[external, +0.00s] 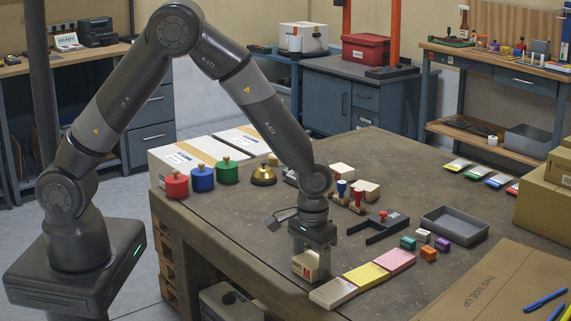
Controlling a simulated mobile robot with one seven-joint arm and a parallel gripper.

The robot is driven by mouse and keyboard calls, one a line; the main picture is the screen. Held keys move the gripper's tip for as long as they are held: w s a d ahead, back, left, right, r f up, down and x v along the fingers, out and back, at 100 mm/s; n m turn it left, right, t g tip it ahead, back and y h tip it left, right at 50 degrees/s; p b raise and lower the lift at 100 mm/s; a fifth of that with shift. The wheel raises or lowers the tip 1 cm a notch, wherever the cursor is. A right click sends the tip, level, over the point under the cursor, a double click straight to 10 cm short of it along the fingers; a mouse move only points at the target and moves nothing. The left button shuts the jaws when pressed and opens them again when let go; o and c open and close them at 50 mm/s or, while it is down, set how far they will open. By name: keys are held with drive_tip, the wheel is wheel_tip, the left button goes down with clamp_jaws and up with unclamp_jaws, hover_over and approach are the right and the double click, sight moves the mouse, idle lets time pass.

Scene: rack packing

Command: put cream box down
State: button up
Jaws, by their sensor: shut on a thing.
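My gripper (313,254) points down near the front edge of the table and is shut on the cream box (305,265), a small block with a red letter on its side. The box is low, just behind and left of the cream panel (331,293). I cannot tell whether its underside touches the table. The yellow panel (366,275) and the pink panel (395,261) continue the row to the right. The gripper partly hides the box's top.
A grey tray (455,222) and several small coloured blocks (428,254) lie to the right. A dark bracket (377,226), stamps (341,188) and a brass bell (263,175) stand behind. A flat cardboard sheet (497,285) covers the front right.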

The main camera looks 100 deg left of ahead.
drive_tip(key=shift+r, duration=0.1)
drive_tip(key=shift+r, duration=0.3)
drive_tip(key=r, duration=0.3)
drive_tip(key=shift+d+r, duration=0.25)
drive_tip(key=shift+r, duration=0.15)
drive_tip(key=s+d+r, duration=0.5)
drive_tip(key=d+r, duration=0.1)
drive_tip(key=d, duration=0.4)
drive_tip(key=n, duration=0.5)
hover_over(240, 208)
wheel_tip(240, 208, down, 6)
drive_tip(key=shift+d+f, duration=0.15)
drive_tip(key=shift+f, duration=2.05)
